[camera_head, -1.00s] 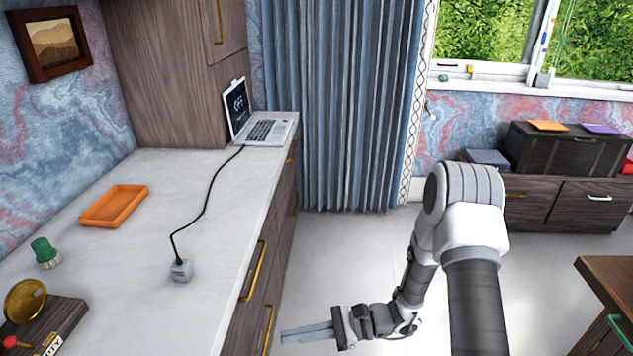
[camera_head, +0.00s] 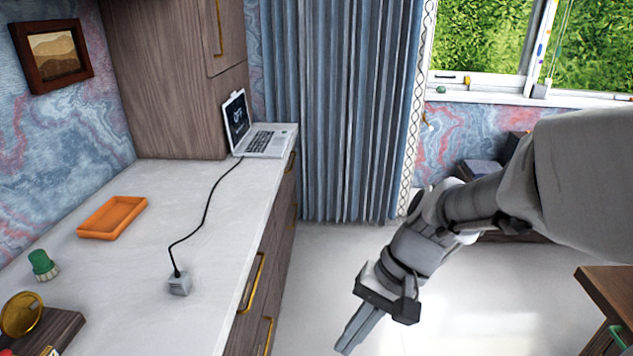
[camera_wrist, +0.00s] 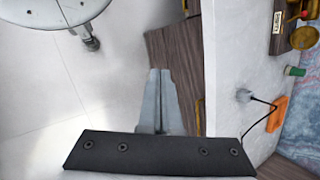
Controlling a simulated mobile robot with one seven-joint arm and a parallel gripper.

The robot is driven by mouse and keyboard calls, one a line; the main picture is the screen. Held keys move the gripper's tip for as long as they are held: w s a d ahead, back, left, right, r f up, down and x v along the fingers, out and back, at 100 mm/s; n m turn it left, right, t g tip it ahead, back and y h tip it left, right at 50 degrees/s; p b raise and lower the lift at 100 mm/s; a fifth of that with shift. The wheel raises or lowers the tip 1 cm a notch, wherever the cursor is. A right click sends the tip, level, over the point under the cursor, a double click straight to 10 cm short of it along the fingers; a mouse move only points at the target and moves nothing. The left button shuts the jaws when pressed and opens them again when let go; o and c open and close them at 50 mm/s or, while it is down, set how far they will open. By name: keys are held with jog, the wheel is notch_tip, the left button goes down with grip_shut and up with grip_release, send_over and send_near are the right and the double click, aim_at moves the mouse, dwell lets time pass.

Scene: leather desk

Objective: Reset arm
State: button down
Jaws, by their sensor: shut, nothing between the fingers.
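My gripper (camera_head: 360,328) is shut and empty in the head view. It hangs over the floor to the right of the desk's drawer fronts, with its fingers pointing down and to the left. In the wrist view its fingers (camera_wrist: 160,100) are together with nothing between them. My arm comes in from the right side of the head view and hides part of the low cabinet behind it.
The desk (camera_head: 150,260) on the left holds an orange tray (camera_head: 112,217), a laptop (camera_head: 262,140), a cabled grey block (camera_head: 179,284) and a green-topped object (camera_head: 42,264). A wooden table (camera_head: 610,290) stands at right. The floor (camera_head: 330,250) between is clear.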

jog(key=s+d+r+n+t+h, duration=0.3)
jog(key=s+d+r+t+h, duration=0.15)
jog(key=d+r+t, duration=0.35)
notch_tip(320, 180, up, 16)
jog(key=d+p, duration=0.1)
jog(key=p, duration=1.3)
jog(key=shift+w+f+g+h, duration=0.25)
jog(key=shift+g+h, duration=0.05)
jog(key=shift+h, duration=0.15)
jog(key=shift+a+n, duration=0.15)
jog(key=shift+n, duration=0.15)
